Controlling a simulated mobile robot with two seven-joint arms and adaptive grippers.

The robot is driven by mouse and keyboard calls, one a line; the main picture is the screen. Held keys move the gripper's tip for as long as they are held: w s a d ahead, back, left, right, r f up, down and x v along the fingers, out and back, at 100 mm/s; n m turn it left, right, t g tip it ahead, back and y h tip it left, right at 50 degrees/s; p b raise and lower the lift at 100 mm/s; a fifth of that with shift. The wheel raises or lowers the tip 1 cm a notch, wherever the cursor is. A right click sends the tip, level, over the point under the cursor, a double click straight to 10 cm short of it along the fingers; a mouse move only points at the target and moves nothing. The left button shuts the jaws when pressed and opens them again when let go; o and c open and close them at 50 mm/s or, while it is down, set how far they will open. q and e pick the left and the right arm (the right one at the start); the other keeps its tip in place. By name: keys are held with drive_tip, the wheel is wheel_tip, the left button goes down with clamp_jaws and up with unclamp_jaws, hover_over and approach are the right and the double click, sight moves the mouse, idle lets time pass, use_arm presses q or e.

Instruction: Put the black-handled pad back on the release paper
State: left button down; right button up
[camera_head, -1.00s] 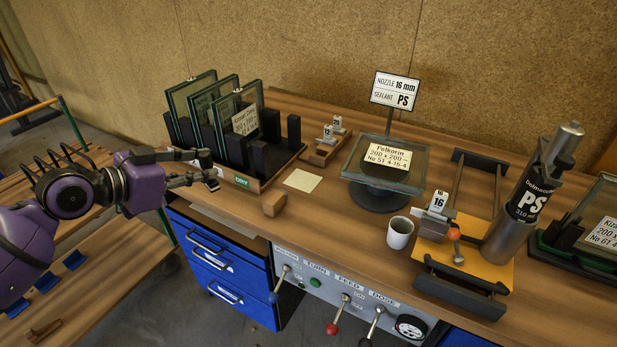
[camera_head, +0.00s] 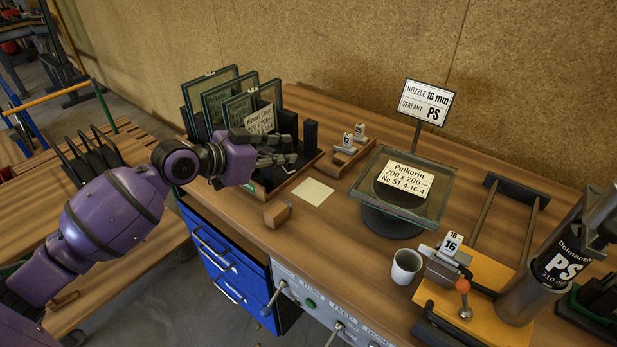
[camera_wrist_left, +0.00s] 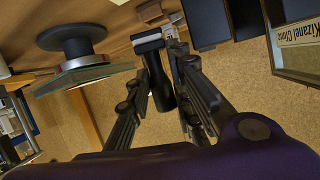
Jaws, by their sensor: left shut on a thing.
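The release paper (camera_head: 313,191) is a small pale square lying flat and bare on the bench, right of the glass rack. My left gripper (camera_head: 282,158) is in front of the rack, behind and left of the paper, above the bench. In the left wrist view its fingers (camera_wrist_left: 158,100) are closed around the black handle of the pad (camera_wrist_left: 158,78). A pale end piece (camera_wrist_left: 148,40) shows at the far end of the handle. In the head view the pad cannot be told apart from the dark fingers. My right gripper is not in view.
The rack (camera_head: 268,205) holds several upright glass panes (camera_head: 238,95) close to my gripper. A wooden block (camera_head: 277,213) sits at the bench's front edge. A glass unit on a turntable (camera_head: 410,185), a white cup (camera_head: 405,266) and a nozzle holder (camera_head: 347,158) stand further right.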

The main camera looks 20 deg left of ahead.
use_arm(q)
drive_tip(key=w+d+f, duration=0.1)
drive_tip(key=f, duration=0.1)
drive_tip(key=w+d+f, duration=0.3)
drive_tip(key=f, duration=0.1)
drive_tip(key=shift+w+d, duration=0.2)
drive_tip(key=shift+w, duration=0.1)
drive_tip(key=shift+w+d+f, duration=0.15)
drive_tip(key=shift+f, duration=1.75)
drive_tip(key=c, duration=1.9)
unclamp_jaws()
drive_tip(key=shift+f, duration=0.1)
drive_tip(key=shift+c, duration=0.2)
drive_tip(key=o, duration=0.4)
drive_tip(key=v, duration=1.1)
drive_tip(key=shift+s+r, duration=0.35)
drive_tip(key=shift+s, duration=0.05)
